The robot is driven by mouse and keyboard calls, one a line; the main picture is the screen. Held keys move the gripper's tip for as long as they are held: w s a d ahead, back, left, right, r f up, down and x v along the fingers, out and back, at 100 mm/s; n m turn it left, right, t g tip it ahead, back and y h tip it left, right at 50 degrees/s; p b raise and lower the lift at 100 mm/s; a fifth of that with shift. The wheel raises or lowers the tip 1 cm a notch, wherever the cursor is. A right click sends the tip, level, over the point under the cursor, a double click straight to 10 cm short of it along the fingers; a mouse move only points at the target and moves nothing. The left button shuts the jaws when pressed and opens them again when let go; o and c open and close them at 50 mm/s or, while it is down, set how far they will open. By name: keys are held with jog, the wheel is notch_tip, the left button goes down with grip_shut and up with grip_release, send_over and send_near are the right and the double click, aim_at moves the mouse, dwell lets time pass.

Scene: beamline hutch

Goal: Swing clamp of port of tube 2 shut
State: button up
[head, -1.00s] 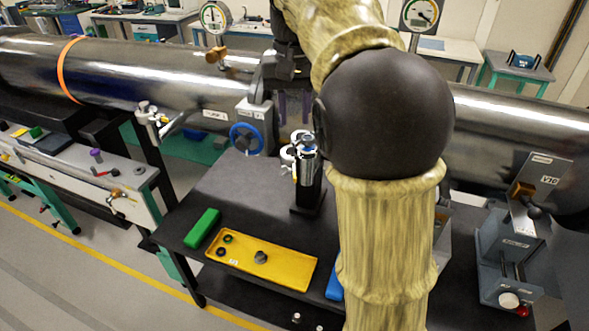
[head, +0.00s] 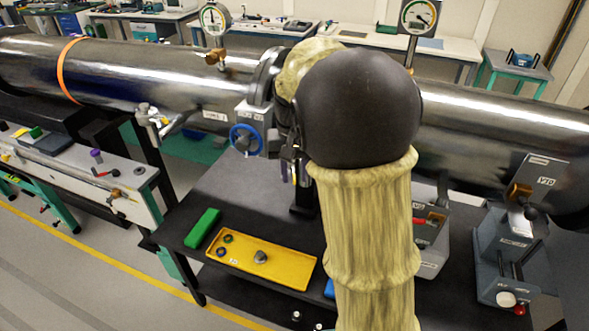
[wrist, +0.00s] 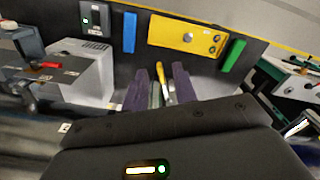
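My gripper (wrist: 160,88) points down over the dark table, its two purple fingers apart. In the head view it (head: 294,170) is mostly behind my arm, below the join of the steel tube. In the wrist view a small yellow lever-like part (wrist: 162,78) and a silvery piece (wrist: 155,97) show between the fingers; I cannot tell whether they touch. They may belong to the port and its clamp. In the head view only the dark foot of the port's stand (head: 301,198) shows; the port and clamp are hidden, so the clamp's position cannot be told.
The large steel tube (head: 130,75) runs across the back, with a blue handwheel (head: 246,139) left of my gripper. A yellow tray (head: 285,269) and green block (head: 203,228) lie on the table's front. Grey devices (head: 432,250) and (head: 515,260) stand at right.

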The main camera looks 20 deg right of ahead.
jog(key=shift+f, duration=0.1)
jog(key=shift+c, duration=0.2)
grip_shut()
